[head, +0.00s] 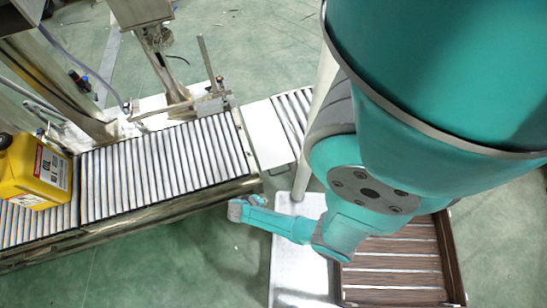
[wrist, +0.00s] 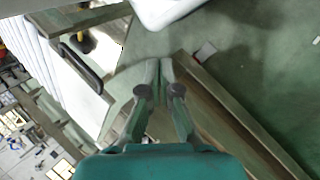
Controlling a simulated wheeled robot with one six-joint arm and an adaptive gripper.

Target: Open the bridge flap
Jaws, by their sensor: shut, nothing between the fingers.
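My gripper (head: 238,210) is in front of the conveyor's near side rail, below and left of the plate in the picture. In the wrist view my gripper (wrist: 158,68) is shut and empty, its fingertips together. Whether the fingertips touch anything cannot be told. My arm covers part of the far roller section.
The roller conveyor (head: 165,165) runs to the left, with a yellow jug (head: 35,172) on it. A metal stand with a rod (head: 207,65) rises behind. A white panel (head: 300,262) and a brown slatted tray (head: 395,270) lie nearer. Green floor is open in front.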

